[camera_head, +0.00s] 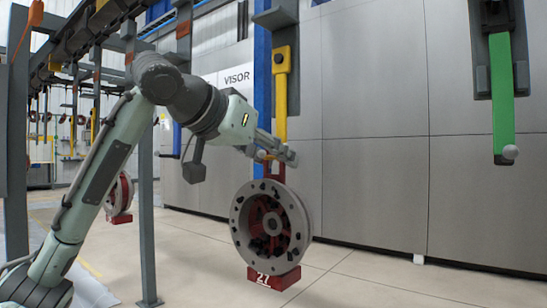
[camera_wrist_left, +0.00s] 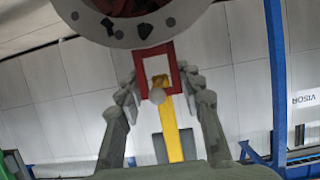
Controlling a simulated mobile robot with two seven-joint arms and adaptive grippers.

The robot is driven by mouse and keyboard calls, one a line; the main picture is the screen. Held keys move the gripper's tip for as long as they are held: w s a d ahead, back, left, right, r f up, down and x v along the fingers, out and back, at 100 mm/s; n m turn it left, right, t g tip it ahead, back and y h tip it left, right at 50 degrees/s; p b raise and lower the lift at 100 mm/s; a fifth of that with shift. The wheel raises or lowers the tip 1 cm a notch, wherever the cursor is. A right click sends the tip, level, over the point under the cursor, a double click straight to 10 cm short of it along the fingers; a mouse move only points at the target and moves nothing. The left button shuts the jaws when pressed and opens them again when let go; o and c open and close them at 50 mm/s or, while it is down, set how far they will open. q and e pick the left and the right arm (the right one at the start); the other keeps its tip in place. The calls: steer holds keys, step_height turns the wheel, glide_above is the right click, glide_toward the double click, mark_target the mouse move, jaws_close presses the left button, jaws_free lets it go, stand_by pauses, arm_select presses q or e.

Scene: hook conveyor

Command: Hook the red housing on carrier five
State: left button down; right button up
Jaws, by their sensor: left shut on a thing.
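The red housing (camera_head: 270,222) has a round grey flange, a red block marked 27 below and a red loop on top. It hangs upright, clear of the floor. My left gripper (camera_head: 277,154) is shut on the loop. In the left wrist view the fingers (camera_wrist_left: 158,88) press the two sides of the red loop (camera_wrist_left: 139,65). A yellow carrier arm (camera_head: 281,103) comes down behind the gripper; its ball tip shows at the loop's opening in the left wrist view (camera_wrist_left: 157,96). I cannot tell whether the tip is through the loop. No carrier number is readable. My right gripper is not seen.
A green carrier arm (camera_head: 502,95) with a ball tip hangs at the right. A second red housing (camera_head: 120,198) hangs at the left behind my arm. A grey post (camera_head: 147,215) stands left. Metal wall panels (camera_head: 375,190) close the back. The floor at the front right is clear.

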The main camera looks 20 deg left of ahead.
arm_select(q)
steer(key=shift+r, duration=0.3)
